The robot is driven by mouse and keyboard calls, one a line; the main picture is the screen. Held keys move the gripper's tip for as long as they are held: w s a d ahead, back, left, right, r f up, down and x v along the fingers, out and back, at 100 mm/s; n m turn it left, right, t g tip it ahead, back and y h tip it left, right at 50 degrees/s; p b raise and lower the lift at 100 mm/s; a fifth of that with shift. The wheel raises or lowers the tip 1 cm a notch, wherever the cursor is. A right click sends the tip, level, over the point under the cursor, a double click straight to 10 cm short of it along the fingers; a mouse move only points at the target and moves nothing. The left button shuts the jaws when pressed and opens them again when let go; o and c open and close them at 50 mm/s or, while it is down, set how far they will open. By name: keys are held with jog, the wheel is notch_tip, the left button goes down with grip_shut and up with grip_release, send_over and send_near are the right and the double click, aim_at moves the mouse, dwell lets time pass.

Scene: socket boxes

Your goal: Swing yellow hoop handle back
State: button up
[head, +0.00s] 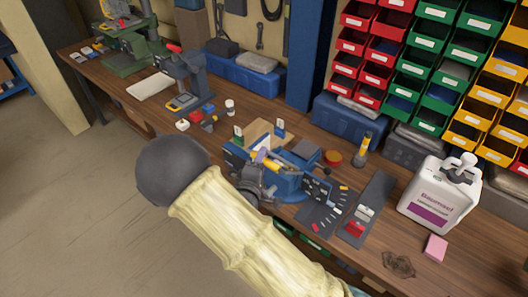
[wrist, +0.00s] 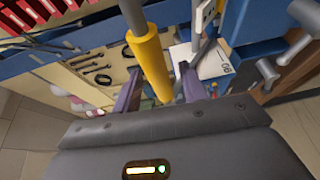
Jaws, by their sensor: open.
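The yellow handle grip (wrist: 150,65) is a thick sleeve on a grey rod in the wrist view. My gripper (wrist: 158,82) is open, with one purple finger on each side of the yellow grip; I cannot tell whether either touches it. In the head view a small yellow part (head: 262,156) shows above a blue metal body (head: 287,185) on the bench, close to my grey hand. The rest of the hoop and its pivots are hidden or too small to make out.
A white jug (head: 441,192) and a pink block (head: 434,248) stand to the right. Red, green and yellow bins (head: 440,60) rise behind.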

jog(key=x, duration=0.2)
jog(key=shift+w+d, duration=0.1)
jog(key=shift+w, duration=0.3)
grip_shut()
jog(key=shift+r+p, duration=0.15)
jog(key=shift+p, duration=0.3)
